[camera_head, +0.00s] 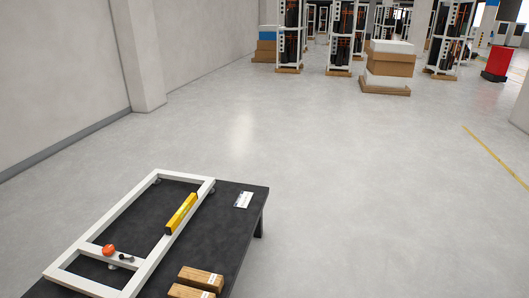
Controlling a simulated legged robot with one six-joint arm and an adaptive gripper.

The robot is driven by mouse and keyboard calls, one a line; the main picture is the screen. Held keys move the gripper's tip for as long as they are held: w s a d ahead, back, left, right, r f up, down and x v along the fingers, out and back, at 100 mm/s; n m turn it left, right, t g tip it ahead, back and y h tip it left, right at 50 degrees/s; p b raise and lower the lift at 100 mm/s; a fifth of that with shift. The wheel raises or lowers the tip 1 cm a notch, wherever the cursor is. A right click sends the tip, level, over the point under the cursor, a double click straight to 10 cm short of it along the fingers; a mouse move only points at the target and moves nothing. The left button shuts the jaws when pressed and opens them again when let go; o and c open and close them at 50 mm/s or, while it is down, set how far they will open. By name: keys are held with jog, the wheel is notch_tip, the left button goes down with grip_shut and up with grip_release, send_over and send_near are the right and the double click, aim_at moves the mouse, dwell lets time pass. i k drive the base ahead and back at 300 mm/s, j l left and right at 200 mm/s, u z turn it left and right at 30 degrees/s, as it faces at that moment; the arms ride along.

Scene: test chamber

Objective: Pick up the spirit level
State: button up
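A yellow spirit level (181,214) lies along the right-hand bar of a white rectangular frame (118,204). The frame rests on a black table (226,232) at the lower left of the head view. The level is tilted with the bar, its far end pointing up and to the right. Nothing covers the level. My gripper is not in view.
Two wooden blocks (200,278) and a white card (243,200) lie on the table. A wall pillar (138,55) stands behind left. Open floor (330,180) lies right.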

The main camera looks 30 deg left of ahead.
aim_at(182, 212)
jog(key=i+j+u, duration=0.15)
jog(key=i+u, duration=0.15)
jog(key=i, duration=0.45)
jog(key=i+u, duration=0.35)
jog(key=i, duration=0.4)
jog(key=i+l+u, duration=0.3)
jog(key=i, duration=0.5)
jog(key=i+j+z, duration=0.15)
jog(key=i+z, duration=0.25)
jog(key=z, duration=0.5)
jog(key=j+z, duration=0.15)
jog(key=z, duration=0.3)
jog(key=i+j+z, duration=0.1)
jog(key=z, duration=0.4)
jog(key=j+z, duration=0.1)
jog(key=z, duration=0.4)
jog(key=j+z, duration=0.1)
jog(key=z, duration=1.45)
jog(key=k+j+z, duration=0.1)
jog(key=z, duration=1.05)
jog(key=k+z, duration=0.15)
jog(key=z, duration=0.4)
jog(key=l+z, duration=0.1)
jog(key=z, duration=1.1)
jog(key=k+l+z, duration=0.1)
jog(key=z, duration=0.45)
jog(key=l+z, duration=0.15)
jog(key=z, duration=0.45)
